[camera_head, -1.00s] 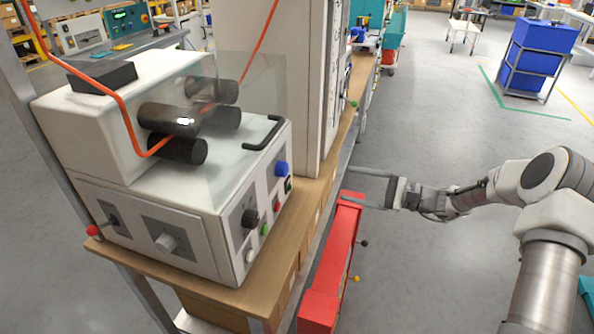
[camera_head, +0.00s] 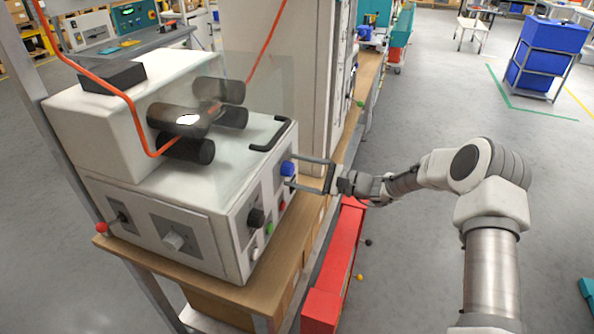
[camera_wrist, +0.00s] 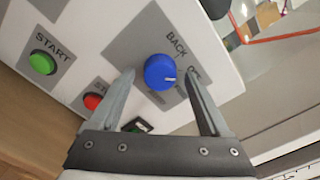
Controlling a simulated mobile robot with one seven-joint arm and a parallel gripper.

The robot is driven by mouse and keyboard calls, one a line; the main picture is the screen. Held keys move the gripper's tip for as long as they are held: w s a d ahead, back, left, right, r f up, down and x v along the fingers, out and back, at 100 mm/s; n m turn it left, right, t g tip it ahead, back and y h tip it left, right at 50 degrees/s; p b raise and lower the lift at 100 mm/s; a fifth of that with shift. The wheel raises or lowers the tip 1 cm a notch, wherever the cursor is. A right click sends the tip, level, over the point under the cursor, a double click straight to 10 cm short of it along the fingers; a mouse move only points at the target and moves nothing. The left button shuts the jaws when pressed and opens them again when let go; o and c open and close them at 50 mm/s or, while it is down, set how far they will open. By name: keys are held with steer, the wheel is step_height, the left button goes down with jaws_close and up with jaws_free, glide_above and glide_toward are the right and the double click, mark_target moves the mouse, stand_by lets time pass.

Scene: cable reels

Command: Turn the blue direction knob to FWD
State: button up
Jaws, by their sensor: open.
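The blue direction knob (camera_head: 288,168) is on the side panel of the white machine (camera_head: 222,206), near its far end. In the wrist view the blue knob (camera_wrist: 160,72) has a pale pointer line toward its right side. The labels BACK and OFF show beside it; a further label below is partly hidden. My gripper (camera_head: 291,172) is open at the panel, with its fingers reaching toward the knob. In the wrist view my gripper (camera_wrist: 158,74) has one finger on each side of the knob, both apart from it.
A green START button (camera_wrist: 43,62) and a red button (camera_wrist: 93,101) sit left of the knob in the wrist view. A black knob (camera_head: 256,218) is nearer on the panel.

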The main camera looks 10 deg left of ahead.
steer(key=shift+a, duration=0.1)
jaws_close()
stand_by(0.4)
steer(key=shift+m, duration=0.3)
steer(key=m, duration=0.3)
steer(key=shift+m+p, duration=0.45)
steer(key=shift+m, duration=2.05)
jaws_free()
